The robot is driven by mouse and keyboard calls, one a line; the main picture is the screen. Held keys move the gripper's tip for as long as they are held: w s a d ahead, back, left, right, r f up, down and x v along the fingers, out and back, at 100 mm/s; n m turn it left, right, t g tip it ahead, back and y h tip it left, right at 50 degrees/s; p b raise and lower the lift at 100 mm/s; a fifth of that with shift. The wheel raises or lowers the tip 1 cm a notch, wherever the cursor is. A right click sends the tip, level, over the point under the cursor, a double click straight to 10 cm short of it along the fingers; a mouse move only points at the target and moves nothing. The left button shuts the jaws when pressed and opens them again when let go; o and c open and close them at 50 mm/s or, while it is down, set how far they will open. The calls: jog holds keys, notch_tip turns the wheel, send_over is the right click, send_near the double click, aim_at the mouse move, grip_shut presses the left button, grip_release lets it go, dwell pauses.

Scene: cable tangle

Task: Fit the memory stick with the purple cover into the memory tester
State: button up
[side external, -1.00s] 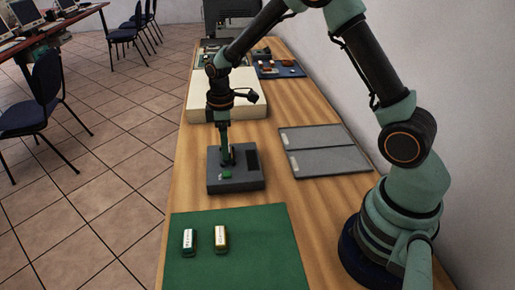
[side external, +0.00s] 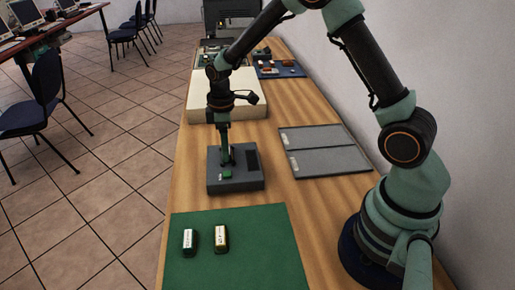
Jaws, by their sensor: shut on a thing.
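The memory tester (side external: 248,183) is a dark grey box on the wooden bench, with a darker panel at its right and a small green patch (side external: 228,174) near its front. My gripper (side external: 228,162) points down at the top of the tester, left of the dark panel. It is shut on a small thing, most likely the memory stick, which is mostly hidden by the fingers. I see no purple cover, and cannot tell how far the stick sits in the tester.
Two other sticks, one with a white label (side external: 189,240) and one with a yellowish edge (side external: 221,238), lie on the green mat (side external: 255,262) in front. A grey two-part tray (side external: 325,160) lies right of the tester. A cream box (side external: 200,105) stands behind it.

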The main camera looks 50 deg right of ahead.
jog(key=shift+f, duration=0.4)
dwell(0.4)
jog(key=o, duration=1.4)
notch_tip(320, 180, up, 12)
jog(key=shift+r, duration=0.1)
notch_tip(320, 180, up, 6)
dwell(0.5)
